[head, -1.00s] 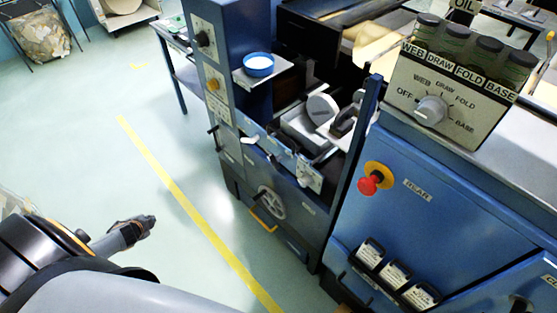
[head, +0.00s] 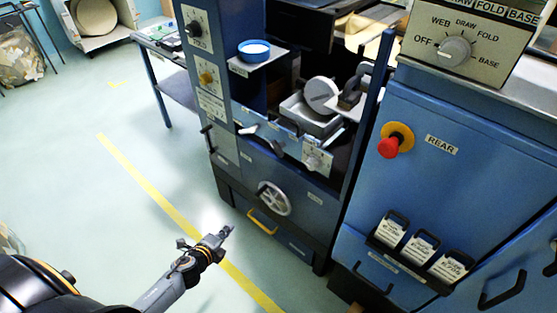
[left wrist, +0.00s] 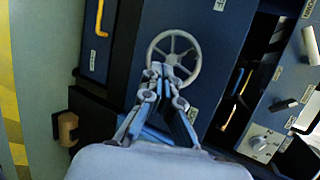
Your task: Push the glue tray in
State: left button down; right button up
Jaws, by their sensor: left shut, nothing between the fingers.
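A pale grey tray (head: 300,112), which looks like the glue tray, sits in the open bay of the blue machine, under a round grey roller (head: 321,92). I cannot tell how far out it stands. My left gripper (head: 230,230) is shut and empty, in front of the machine's lower part and apart from the tray. In the left wrist view its fingertips (left wrist: 163,69) point at the grey handwheel (left wrist: 182,43); I cannot tell that they touch it. The handwheel also shows in the head view (head: 273,198). My right gripper is out of view.
A yellow handle (head: 263,221) sits low on the machine front. A shelf holds a blue-rimmed bowl (head: 254,50). A red stop button (head: 389,146) and hanging tags (head: 420,246) are on the right cabinet. The floor left of the yellow line (head: 150,180) is clear.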

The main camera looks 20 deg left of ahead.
pick_arm(q)
jog(key=w+d+r+m+t+h+b, duration=0.2)
jog(key=w+r+m+t+h+b, duration=0.3)
jog(key=r+m, duration=0.65)
jog(key=m+h, duration=0.1)
jog(key=m, duration=0.7)
send_near(290, 140)
jog(key=x, duration=0.6)
jog(key=shift+w+d, duration=0.1)
jog(key=shift+w, duration=0.35)
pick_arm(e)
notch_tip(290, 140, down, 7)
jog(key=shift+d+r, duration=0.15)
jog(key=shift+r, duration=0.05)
